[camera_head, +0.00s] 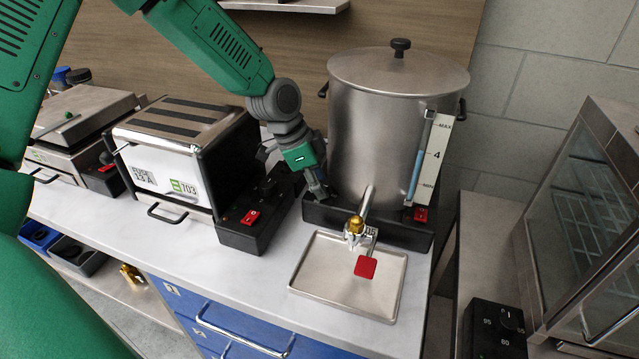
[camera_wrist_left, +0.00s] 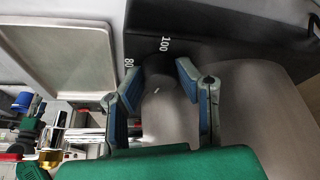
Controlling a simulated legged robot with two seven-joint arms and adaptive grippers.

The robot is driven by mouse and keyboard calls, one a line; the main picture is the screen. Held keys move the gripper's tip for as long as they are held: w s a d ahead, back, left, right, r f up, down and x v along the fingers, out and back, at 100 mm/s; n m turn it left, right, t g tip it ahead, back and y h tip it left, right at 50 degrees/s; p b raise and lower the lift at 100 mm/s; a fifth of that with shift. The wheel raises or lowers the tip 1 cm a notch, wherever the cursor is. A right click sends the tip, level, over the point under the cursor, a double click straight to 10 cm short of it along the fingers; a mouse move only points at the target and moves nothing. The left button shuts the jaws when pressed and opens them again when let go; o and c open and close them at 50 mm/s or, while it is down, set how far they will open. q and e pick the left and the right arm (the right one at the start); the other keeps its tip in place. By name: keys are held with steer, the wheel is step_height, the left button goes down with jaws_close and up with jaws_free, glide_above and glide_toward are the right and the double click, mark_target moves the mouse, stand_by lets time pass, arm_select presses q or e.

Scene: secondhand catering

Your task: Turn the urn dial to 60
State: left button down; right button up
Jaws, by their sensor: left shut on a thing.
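The urn (camera_head: 385,130) is a tall steel cylinder with a lid, standing on a black base (camera_head: 395,230). My left gripper (camera_head: 319,190) reaches down to the left end of this base and hides the dial in the head view. In the left wrist view the dial (camera_wrist_left: 159,74) is a dark round knob between the fingers of my left gripper (camera_wrist_left: 160,80), which is shut on it. The printed numbers 80 and 100 show beside the knob. A short white mark shows on the knob; I cannot tell its exact reading. My right gripper is not in view.
A steel drip tray (camera_head: 345,275) lies in front of the urn, under its tap (camera_head: 356,226) with a red lever. A toaster (camera_head: 185,150) stands close on the left. A red switch (camera_head: 421,214) sits on the base's right. A glass-fronted cabinet (camera_head: 590,200) is at right.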

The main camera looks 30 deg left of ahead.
arm_select(q)
steer(key=c, duration=1.2)
jaws_free()
steer(key=shift+w+r, duration=0.25)
steer(key=shift+w, duration=0.05)
steer(key=shift+f, duration=0.15)
steer(key=v, duration=1.1)
steer(key=shift+r, duration=0.4)
steer(key=shift+a, duration=0.1)
